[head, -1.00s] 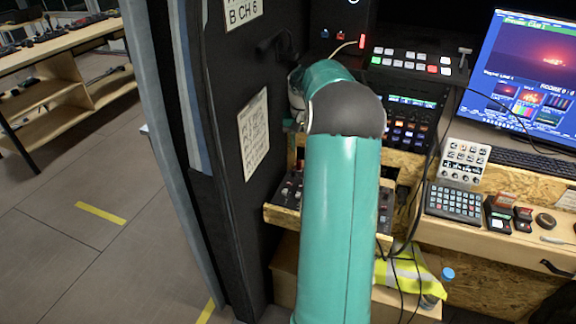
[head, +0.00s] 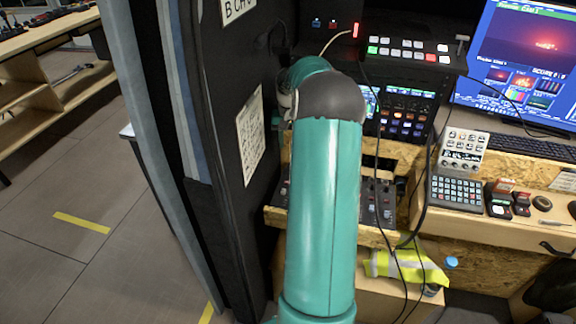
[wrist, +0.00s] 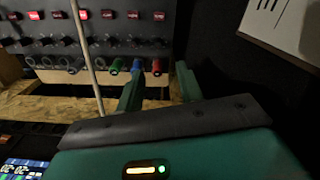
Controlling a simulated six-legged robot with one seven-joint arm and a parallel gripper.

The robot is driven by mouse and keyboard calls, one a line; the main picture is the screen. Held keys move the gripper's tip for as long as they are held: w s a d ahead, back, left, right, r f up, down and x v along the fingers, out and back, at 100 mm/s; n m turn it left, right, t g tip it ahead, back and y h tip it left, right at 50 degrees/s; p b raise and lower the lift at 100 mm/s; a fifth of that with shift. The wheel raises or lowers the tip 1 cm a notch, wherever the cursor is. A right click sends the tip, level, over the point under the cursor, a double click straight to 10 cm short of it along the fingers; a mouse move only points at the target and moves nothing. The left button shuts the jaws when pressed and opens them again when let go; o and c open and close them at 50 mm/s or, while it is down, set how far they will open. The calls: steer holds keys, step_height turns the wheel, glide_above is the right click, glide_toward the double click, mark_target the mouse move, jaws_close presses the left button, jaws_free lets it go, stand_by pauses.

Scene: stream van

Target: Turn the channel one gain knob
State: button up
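In the wrist view a dark panel carries a row of small round knobs (wrist: 133,42) under red-lit labels (wrist: 107,14). I cannot tell which knob is the channel one gain knob. A pale strip with sockets and coloured plugs, including a red plug (wrist: 156,67), runs below the knobs. My gripper (wrist: 158,74) is open, its two green fingers apart and pointing toward the panel. Nothing shows held between them. The red plug appears between the fingertips in the picture, and I see no contact. In the head view my arm hides the gripper and the panel.
A thin pale cable (wrist: 88,55) crosses the wrist view left of the fingers. A white sheet (wrist: 285,25) is at upper right. In the head view a dark wall (head: 235,120) stands close left of my arm. A control deck (head: 378,205) and a switcher (head: 408,52) are at right.

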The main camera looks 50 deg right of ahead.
step_height(320, 180, down, 11)
steer(key=shift+s+f, duration=0.15)
steer(key=shift+f, duration=0.05)
steer(key=shift+d, duration=0.1)
jaws_close()
